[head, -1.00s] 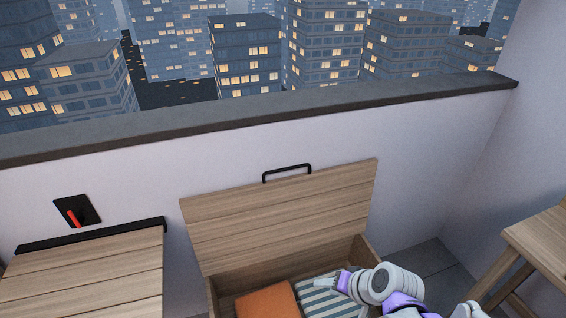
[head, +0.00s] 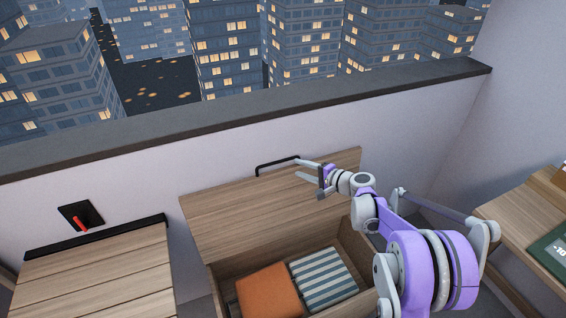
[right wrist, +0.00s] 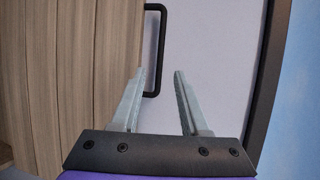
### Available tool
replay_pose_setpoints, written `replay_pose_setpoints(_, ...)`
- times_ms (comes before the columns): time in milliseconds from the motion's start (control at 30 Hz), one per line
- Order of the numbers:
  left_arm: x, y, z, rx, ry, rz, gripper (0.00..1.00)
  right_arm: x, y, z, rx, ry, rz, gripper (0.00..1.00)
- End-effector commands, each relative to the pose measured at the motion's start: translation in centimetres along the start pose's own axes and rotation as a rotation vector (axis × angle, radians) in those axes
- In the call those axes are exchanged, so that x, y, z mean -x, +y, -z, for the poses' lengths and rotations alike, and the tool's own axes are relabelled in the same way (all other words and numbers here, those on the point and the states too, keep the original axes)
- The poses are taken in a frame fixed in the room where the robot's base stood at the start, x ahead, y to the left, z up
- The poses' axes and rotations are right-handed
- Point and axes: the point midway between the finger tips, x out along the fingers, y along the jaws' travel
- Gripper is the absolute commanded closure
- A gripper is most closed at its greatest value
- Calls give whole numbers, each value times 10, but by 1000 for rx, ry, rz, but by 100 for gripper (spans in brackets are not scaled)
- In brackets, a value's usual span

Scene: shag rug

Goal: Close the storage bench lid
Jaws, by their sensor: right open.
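The storage bench stands open against the wall, its wooden lid (head: 235,208) raised and leaning back. A black handle (head: 277,165) sits on the lid's upper edge. Inside the bench box (head: 347,241) lie an orange cushion (head: 268,292) and a striped cushion (head: 323,278). My right gripper (head: 297,168) is open near the right end of the handle, at the lid's top edge. In the right wrist view the lid (right wrist: 70,80) is on the left and the handle (right wrist: 161,50) lies just beyond the open fingers (right wrist: 160,72), not clearly between them. My left gripper is out of view.
A second wooden bench top (head: 95,280) with a black back strip stands at left, below a red lever (head: 80,223) on the wall. A wooden table (head: 530,220) is at right. A low wall with a dark ledge (head: 250,115) runs behind.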

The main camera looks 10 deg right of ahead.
Motion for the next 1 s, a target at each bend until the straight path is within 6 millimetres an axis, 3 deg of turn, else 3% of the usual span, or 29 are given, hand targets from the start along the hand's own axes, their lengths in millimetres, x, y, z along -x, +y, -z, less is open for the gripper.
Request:
replay_pose_setpoints(200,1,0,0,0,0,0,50,-44,0,-1,1,-3,-1,55)
replay_pose_setpoints(400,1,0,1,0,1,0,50,-72,0,-1,2,-2,-2,55)
replay_pose_setpoints(833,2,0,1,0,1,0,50,-82,0,-1,2,0,-2,55)
replay_pose_setpoints(1000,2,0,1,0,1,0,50,-81,0,-1,2,0,-2,86)
